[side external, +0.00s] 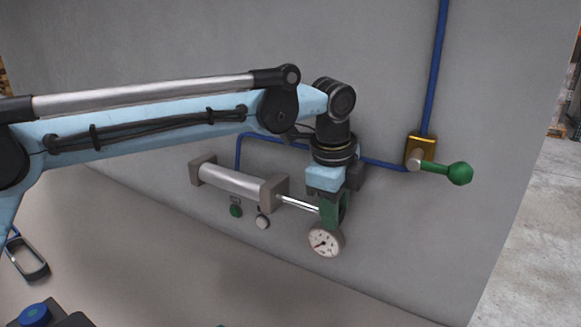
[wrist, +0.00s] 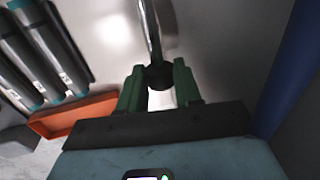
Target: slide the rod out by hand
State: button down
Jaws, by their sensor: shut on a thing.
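A silver cylinder (side external: 232,181) with grey end blocks is mounted on the grey wall in the side external view. A thin shiny rod (side external: 298,204) sticks out of its right end block and reaches my gripper (side external: 333,209). In the wrist view, the rod (wrist: 152,35) runs down to a dark end knob (wrist: 158,76). The green fingers of my gripper (wrist: 158,84) are shut on this knob, one on each side. In the side external view, the fingers and wrist hide the knob.
A round white gauge (side external: 326,241) is just below my gripper. A brass valve (side external: 421,150) with a green handle (side external: 447,172) is to the right. Blue pipe (side external: 434,80) runs along the wall. The wrist view shows an orange tray (wrist: 72,116) and dark tubes (wrist: 38,60) at left.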

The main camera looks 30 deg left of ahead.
jog(key=c, duration=1.1)
grip_release()
jog(key=shift+o, duration=0.2)
notch_tip(320, 180, up, 12)
jog(key=s, duration=0.2)
jog(key=shift+s, duration=0.2)
jog(key=shift+a, duration=0.1)
